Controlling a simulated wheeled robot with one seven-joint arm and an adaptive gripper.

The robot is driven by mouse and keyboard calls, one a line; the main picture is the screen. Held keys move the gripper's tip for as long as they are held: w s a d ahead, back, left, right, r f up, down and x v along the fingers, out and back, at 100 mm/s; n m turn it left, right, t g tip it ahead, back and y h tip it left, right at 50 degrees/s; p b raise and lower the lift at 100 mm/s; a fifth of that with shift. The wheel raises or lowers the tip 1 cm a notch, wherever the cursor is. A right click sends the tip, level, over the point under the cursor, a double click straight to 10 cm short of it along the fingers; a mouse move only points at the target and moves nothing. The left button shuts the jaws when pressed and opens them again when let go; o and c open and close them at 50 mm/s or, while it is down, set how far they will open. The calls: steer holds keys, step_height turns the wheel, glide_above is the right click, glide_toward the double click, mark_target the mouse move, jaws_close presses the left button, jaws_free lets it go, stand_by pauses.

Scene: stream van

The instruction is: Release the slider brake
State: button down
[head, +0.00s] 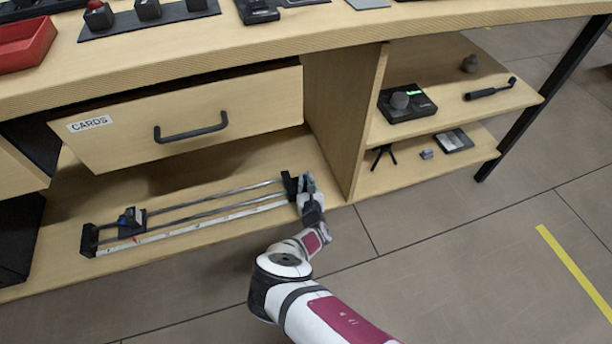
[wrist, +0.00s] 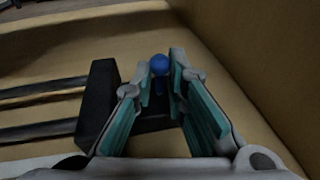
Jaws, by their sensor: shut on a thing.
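The camera slider, with two metal rails (head: 215,212) and a printed scale strip, lies on the low shelf under the drawer. Its carriage (head: 131,220) stands near the left end. A black end block (head: 290,186) closes the right end and also shows in the wrist view (wrist: 100,92). My gripper (head: 308,182) is at this right end. In the wrist view, its teal-padded fingers (wrist: 165,70) are closed around a small lever with a round blue knob (wrist: 159,64) beside the block. The lever's lower part is partly hidden between the fingers.
An upright wooden panel (head: 345,125) stands close to the right of my gripper. Side shelves hold a black box with a knob (head: 406,103) and small items. Open floor (head: 455,250) lies in front.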

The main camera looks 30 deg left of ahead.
steer(key=g+h+p, duration=0.1)
steer(key=p, duration=0.1)
steer(key=a+r+g+h+p, duration=0.1)
steer(key=p, duration=0.2)
steer(key=shift+w+r, duration=0.1)
steer(key=shift+w, duration=0.3)
steer(key=shift+w+a+g+h+p, duration=0.3)
steer(key=shift+g+h+p, duration=0.5)
steer(key=shift+p, duration=0.05)
steer(key=shift+w+a+f+n+g+h+b, duration=0.1)
steer(key=shift+a+n+g+h+b, duration=0.1)
steer(key=shift+g+h, duration=0.15)
steer(key=shift+w+a+f+n+g+h+b, duration=0.1)
steer(key=shift+n+g+h+b, duration=0.1)
steer(key=shift+g+h, duration=0.15)
steer(key=c, duration=1.8)
jaws_free()
steer(key=shift+s, duration=0.1)
steer(key=shift+d, duration=0.15)
